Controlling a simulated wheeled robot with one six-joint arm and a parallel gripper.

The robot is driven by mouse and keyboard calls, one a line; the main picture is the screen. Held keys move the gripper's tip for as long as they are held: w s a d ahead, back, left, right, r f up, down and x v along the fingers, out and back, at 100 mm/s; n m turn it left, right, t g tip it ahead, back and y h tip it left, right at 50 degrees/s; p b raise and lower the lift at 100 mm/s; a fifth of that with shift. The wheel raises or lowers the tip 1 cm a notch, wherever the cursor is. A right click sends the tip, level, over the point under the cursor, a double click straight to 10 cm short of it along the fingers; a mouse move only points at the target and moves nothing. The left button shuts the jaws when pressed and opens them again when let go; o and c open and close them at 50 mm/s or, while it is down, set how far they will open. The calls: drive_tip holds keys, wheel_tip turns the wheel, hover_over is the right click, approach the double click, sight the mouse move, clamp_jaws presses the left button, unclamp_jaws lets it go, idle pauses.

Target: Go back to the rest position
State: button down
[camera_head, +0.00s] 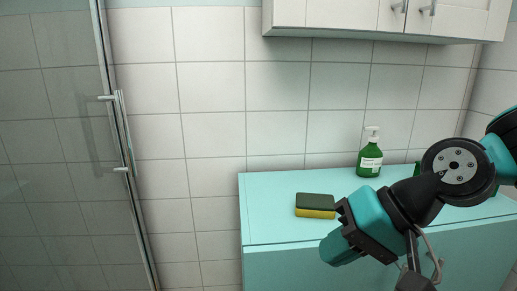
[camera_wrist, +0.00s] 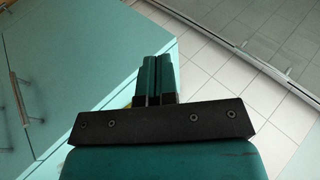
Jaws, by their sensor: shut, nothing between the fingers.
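My gripper (camera_wrist: 155,62) shows in the wrist view with its two teal fingers side by side, closed and empty. Beyond the fingertips are the front corner of the teal counter and the tiled floor. In the head view my arm reaches in from the right, over the front of the counter (camera_head: 272,222). Its lower end is just right of the green and yellow sponge (camera_head: 315,206), and the fingers are hard to make out there.
A green pump bottle (camera_head: 370,158) stands upright at the back of the counter. Something green behind my arm is mostly hidden. A white wall cupboard (camera_head: 335,14) hangs above. A glass door (camera_head: 55,150) with a metal handle is at left.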

drive_tip(key=s+d+n+g+h, duration=0.2)
drive_tip(key=s+d+n+h, duration=0.3)
drive_tip(key=s, duration=0.4)
wheel_tip(320, 180, up, 14)
drive_tip(key=a+n+y+p, duration=0.1)
drive_tip(key=p, duration=1.3)
drive_tip(key=shift+s+n, duration=0.25)
drive_tip(key=shift+n, duration=0.05)
